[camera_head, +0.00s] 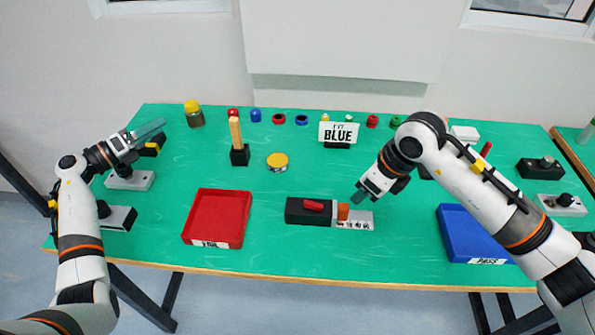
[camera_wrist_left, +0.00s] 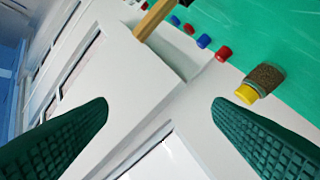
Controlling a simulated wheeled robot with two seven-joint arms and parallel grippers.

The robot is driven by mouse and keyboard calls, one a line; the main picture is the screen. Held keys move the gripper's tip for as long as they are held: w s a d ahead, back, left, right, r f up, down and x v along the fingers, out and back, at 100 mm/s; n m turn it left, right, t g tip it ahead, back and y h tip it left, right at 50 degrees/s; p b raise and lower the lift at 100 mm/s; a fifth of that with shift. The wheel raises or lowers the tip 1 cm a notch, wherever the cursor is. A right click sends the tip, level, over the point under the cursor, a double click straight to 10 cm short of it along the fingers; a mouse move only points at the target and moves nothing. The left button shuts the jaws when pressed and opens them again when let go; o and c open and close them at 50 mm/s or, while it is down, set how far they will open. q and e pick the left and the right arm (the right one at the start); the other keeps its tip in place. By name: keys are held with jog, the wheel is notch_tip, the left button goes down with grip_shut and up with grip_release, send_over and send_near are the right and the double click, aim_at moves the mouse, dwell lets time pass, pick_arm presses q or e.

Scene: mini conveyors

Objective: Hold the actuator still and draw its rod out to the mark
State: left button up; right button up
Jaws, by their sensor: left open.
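The actuator (camera_head: 294,216) is a black block with a red piece on top, lying near the front middle of the table. An orange end piece (camera_head: 343,211) stands at its right end, next to a grey marked plate (camera_head: 362,224). My right gripper (camera_head: 358,197) hangs just right of the orange piece, over the plate; its finger gap is too small to judge. My left gripper (camera_head: 150,131) is open and empty at the far left of the table, well away from the actuator. Its two fingers show apart in the left wrist view (camera_wrist_left: 160,118).
A red tray (camera_head: 240,242) lies left of the actuator, a blue tray (camera_head: 452,252) to the right. A sign reading BLUE (camera_head: 338,132) stands behind. A wooden-handled post (camera_head: 236,133), a yellow-topped disc (camera_head: 277,161) and a yellow-capped jar (camera_head: 194,114) stand at the left and back.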

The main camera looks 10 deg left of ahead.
pick_arm(q)
jog(key=w+d+r+m+g+h, duration=0.2)
jog(key=d+m+g, duration=0.1)
jog(key=d, duration=0.4)
jog(key=w+d+r+m+g+h, duration=0.1)
jog(key=w+d+r+m+g, duration=0.15)
jog(key=d, duration=0.55)
jog(key=m+g+y, duration=1)
jog(key=m+y, duration=0.3)
send_over(298, 205)
notch_tip(298, 205, down, 7)
notch_tip(298, 205, down, 11)
jog(key=shift+f, duration=0.2)
jog(key=shift+c, duration=0.5)
jog(key=c, duration=1.3)
